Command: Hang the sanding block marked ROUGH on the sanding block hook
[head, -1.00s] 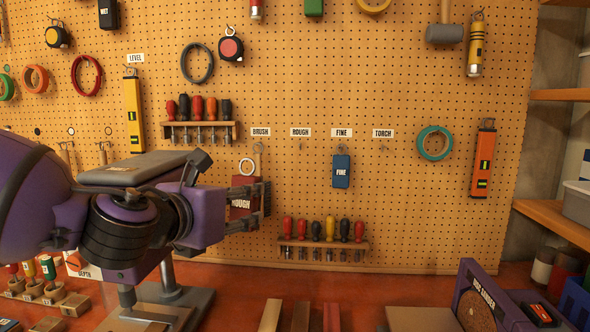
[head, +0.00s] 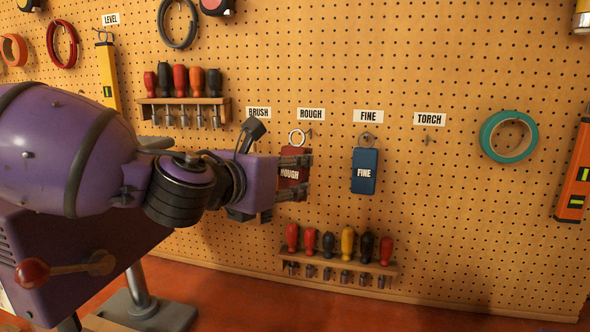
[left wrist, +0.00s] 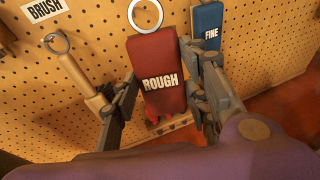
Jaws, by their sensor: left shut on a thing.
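The dark red sanding block marked ROUGH (head: 290,174) hangs upright in my left gripper (head: 302,175), its white ring (head: 297,138) at the top. In the left wrist view, the ROUGH block (left wrist: 163,70) sits between the two fingers of my left gripper (left wrist: 158,75), label facing the camera. The ring (left wrist: 146,12) is partly cut off there. The ROUGH label (head: 311,114) is on the pegboard just above. A small hook (head: 310,132) under it is close to the ring; I cannot tell whether they touch. My right gripper is not in view.
The blue FINE block (head: 364,171) hangs right beside. A wooden-handled brush (left wrist: 87,82) hangs on the left. The TORCH hook (head: 427,138) is bare. A screwdriver rack (head: 338,266) is below, another (head: 184,101) upper left.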

